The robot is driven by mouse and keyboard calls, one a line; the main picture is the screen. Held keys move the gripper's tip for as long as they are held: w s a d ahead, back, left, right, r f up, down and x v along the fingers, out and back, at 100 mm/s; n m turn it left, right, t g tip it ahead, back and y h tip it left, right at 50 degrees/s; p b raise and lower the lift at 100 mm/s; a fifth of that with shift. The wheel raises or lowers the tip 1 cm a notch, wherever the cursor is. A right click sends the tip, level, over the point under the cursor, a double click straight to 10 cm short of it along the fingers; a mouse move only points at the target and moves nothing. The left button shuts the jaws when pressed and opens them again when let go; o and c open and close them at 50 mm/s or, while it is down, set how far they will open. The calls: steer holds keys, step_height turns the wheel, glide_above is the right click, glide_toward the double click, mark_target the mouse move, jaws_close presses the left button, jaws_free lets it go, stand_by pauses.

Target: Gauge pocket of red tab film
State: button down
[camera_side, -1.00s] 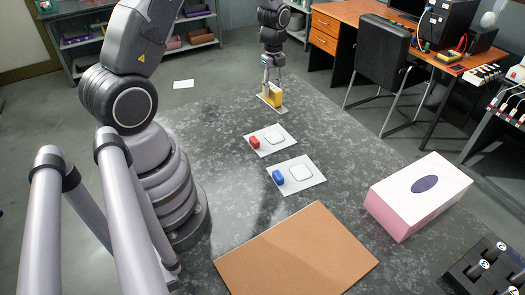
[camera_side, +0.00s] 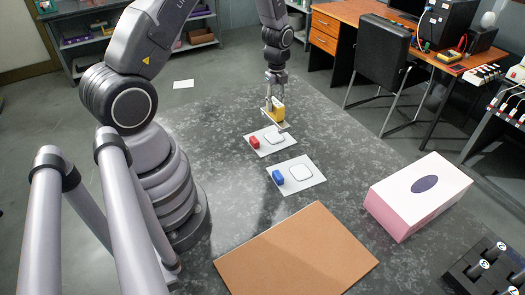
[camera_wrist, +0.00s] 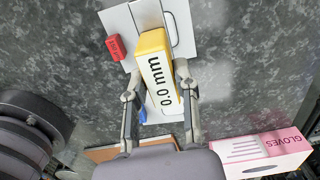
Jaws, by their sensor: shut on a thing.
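My gripper (camera_side: 273,100) is shut on a yellow thickness gauge (camera_side: 279,109). The gauge also shows in the wrist view (camera_wrist: 156,68), between the fingers, with its label reading 0.0 mm. In the side view the gauge is just behind and slightly above the white card (camera_side: 263,151) with the red tab (camera_side: 254,142). The pocket outline (camera_side: 273,135) is on that card's right part. In the wrist view the red tab (camera_wrist: 116,47) lies left of the gauge, and the gauge covers part of the card and pocket. I cannot tell whether the gauge touches the film.
A second card (camera_side: 309,184) with a blue tab (camera_side: 278,176) lies in front of the red one. A brown board (camera_side: 297,252) is at the front, a pink-and-white glove box (camera_side: 420,192) at the right, and a black rack (camera_side: 488,265) front right. The table behind is clear.

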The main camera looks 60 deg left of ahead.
mark_target(275, 118)
steer(key=shift+f, duration=2.4)
steer(key=shift+f, duration=0.35)
steer(key=c, duration=0.8)
jaws_free()
steer(key=shift+r, duration=3.5)
steer(key=shift+r, duration=0.1)
